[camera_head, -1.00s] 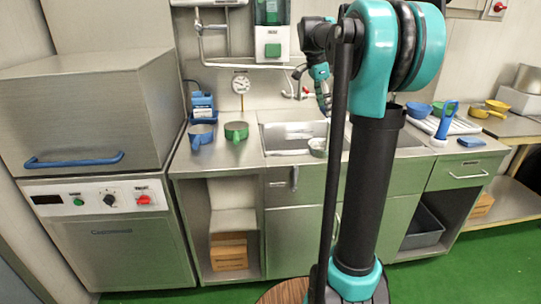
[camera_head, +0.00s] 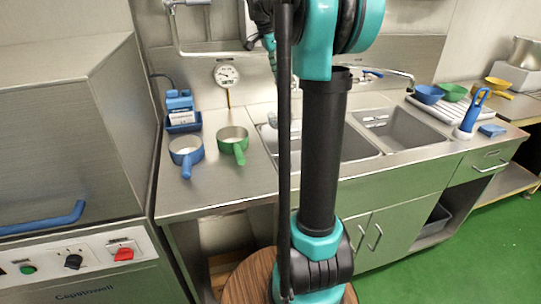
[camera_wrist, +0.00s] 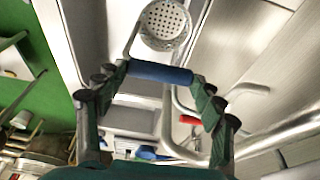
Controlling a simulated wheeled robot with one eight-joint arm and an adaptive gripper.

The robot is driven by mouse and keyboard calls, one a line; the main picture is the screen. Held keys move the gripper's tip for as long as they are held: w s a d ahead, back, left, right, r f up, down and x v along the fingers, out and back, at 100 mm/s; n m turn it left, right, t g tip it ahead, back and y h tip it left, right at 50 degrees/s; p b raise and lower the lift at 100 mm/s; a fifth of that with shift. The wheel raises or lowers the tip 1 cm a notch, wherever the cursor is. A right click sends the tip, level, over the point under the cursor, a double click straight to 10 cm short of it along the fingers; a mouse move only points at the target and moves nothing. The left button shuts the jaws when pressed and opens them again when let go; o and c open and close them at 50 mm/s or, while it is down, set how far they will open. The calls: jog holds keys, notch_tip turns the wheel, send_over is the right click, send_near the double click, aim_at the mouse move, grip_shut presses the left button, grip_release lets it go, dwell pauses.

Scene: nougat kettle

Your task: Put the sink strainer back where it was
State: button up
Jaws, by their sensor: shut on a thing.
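The sink strainer (camera_wrist: 165,24), a round metal basket with holes, shows at the top of the wrist view. Thin wire runs from its sides to a blue grip (camera_wrist: 160,72). My gripper (camera_wrist: 160,76) is shut on this blue grip, one finger at each end, with the basket beyond it. In the head view I cannot make out the strainer, and my arm covers part of the double sink (camera_head: 395,128). The gripper itself is also not clear there.
A blue pot (camera_head: 186,152) and a green pot (camera_head: 233,139) stand on the counter left of the sink. A drying rack (camera_head: 440,112), bowls and a blue-handled brush (camera_head: 474,112) are at the right. A tap (camera_head: 385,74) reaches over the sink.

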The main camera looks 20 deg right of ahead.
aim_at(278, 125)
notch_tip(278, 125, down, 20)
jog(key=shift+w+r, duration=0.1)
dwell(0.5)
jog(key=o, duration=1.8)
jog(key=v, duration=1.2)
